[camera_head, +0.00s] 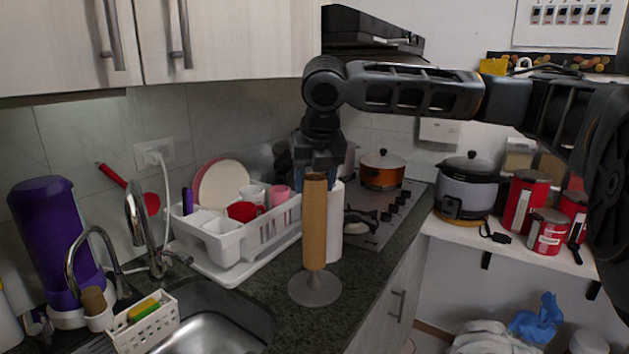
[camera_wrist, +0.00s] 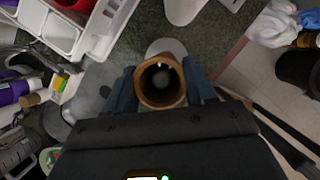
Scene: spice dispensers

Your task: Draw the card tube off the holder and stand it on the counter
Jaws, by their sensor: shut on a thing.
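The card tube (camera_head: 315,222) is a tall, plain brown cylinder, upright in the head view. My gripper (camera_head: 316,172) comes down from above and is shut on its top end. In the wrist view the tube's open mouth (camera_wrist: 160,82) lies between my two fingers. A grey shape shows inside it; I cannot tell if it is the rod. The holder's round grey base (camera_head: 315,289) stands on the counter directly below, and part of it shows in the wrist view (camera_wrist: 166,48). The tube's lower end appears raised above the base. I cannot tell if the rod is still inside.
A white roll (camera_head: 335,222) stands close behind the tube. A white dish rack (camera_head: 235,252) with cups and plates is at left, above the sink (camera_head: 215,325). The stove (camera_head: 375,222) lies behind. Dark counter (camera_head: 262,291) is bare between rack and holder; its right edge is near.

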